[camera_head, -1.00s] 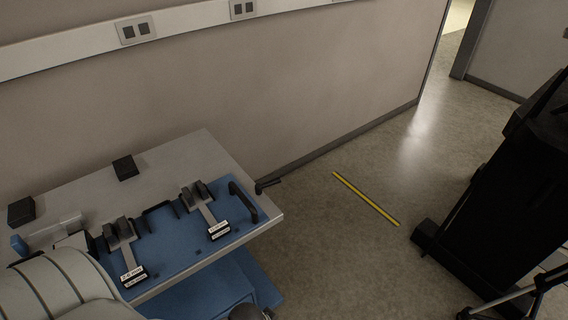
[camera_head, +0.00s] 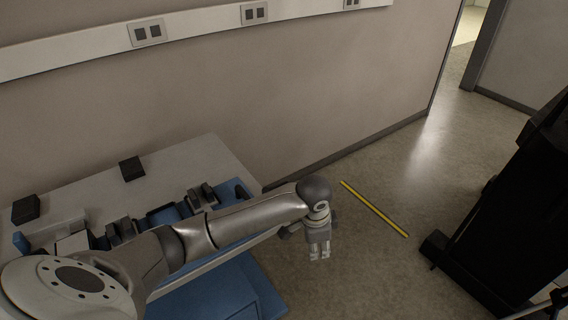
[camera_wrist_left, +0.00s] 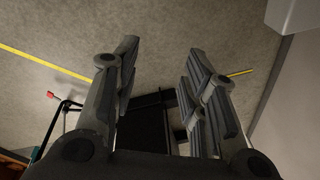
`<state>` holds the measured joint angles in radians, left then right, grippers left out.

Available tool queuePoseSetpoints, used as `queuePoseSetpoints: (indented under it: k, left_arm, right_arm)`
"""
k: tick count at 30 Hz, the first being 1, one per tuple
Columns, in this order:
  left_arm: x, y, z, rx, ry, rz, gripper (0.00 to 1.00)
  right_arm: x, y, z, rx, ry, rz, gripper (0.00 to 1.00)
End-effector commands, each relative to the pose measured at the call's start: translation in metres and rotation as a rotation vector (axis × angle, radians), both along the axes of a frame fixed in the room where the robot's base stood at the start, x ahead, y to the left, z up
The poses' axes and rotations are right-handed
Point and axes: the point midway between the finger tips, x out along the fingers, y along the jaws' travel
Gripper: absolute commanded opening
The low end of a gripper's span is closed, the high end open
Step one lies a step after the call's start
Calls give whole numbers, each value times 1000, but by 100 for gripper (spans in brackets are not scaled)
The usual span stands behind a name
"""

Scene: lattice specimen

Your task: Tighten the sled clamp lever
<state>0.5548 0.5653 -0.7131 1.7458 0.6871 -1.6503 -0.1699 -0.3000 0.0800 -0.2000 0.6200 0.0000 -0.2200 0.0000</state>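The blue sled plate (camera_head: 215,248) lies on the pale table, with metal clamp fixtures (camera_head: 203,192) on it. A black handle (camera_head: 241,189) shows at its right end, partly behind my left arm. The dark lever at the table's right edge is hidden or cannot be made out behind that arm. My left gripper (camera_head: 319,256) hangs past the table's right edge, over the floor in the picture, fingers pointing down. In the left wrist view my left gripper (camera_wrist_left: 160,75) has its fingers spread apart with nothing between them. My right gripper is not in view.
Small black blocks (camera_head: 131,168) sit at the table's back. A black cabinet-like unit (camera_head: 500,215) stands at the right. A yellow strip (camera_head: 374,208) lies on open floor. A wall with a socket rail (camera_head: 200,28) runs behind. A red-tipped thin part (camera_wrist_left: 51,94) shows in the wrist view.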

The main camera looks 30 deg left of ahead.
Motion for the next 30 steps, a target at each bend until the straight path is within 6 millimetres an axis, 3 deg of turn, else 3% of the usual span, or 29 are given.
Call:
queuePoseSetpoints:
  k: [1, 7, 12, 16, 22, 30]
  left_arm:
    - [17, 18, 13, 32, 0, 9, 40]
    - [63, 87, 63, 114, 25, 68, 40]
    - [85, 135, 104, 140, 36, 138, 40]
    - [92, 155, 122, 143, 39, 170, 40]
    - [93, 162, 119, 143, 45, 181, 40]
    - [99, 168, 74, 142, 44, 181, 40]
  right_arm:
    - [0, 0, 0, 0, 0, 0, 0]
    - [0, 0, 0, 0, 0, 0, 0]
    - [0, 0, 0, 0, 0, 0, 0]
    - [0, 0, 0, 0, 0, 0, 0]
    - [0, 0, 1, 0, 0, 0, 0]
    - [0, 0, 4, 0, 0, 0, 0]
